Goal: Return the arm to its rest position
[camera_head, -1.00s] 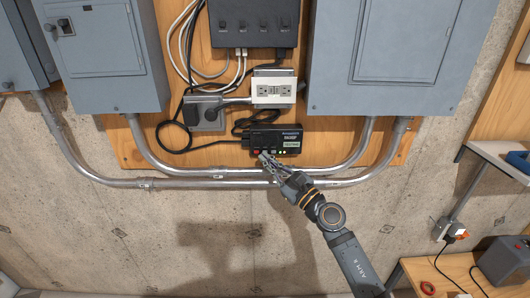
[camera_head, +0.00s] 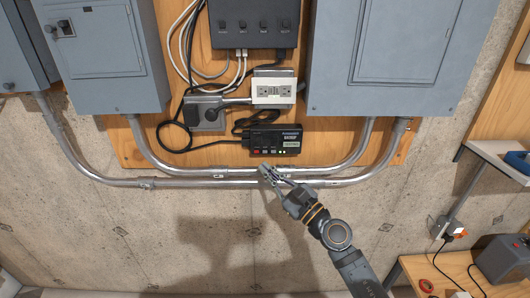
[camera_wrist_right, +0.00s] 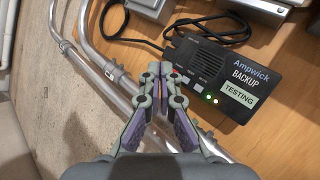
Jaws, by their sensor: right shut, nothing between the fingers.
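My right gripper (camera_head: 268,172) is shut and empty, in front of the metal conduits just below a black backup unit (camera_head: 276,141). In the right wrist view my gripper (camera_wrist_right: 160,68) has its fingertips together, and the backup unit (camera_wrist_right: 225,72) lies ahead and to the right, apart from the fingers. Its label reads "Ampwick BACKUP TESTING", and two small green lights are lit on it. My left gripper is not in view.
Metal conduits (camera_head: 225,182) run across the wall behind my gripper. Grey panels (camera_head: 385,60) flank a wooden board (camera_head: 125,150) with an outlet box (camera_head: 273,90) and cables. Bare concrete lies below. A wooden bench (camera_head: 425,272) stands at lower right.

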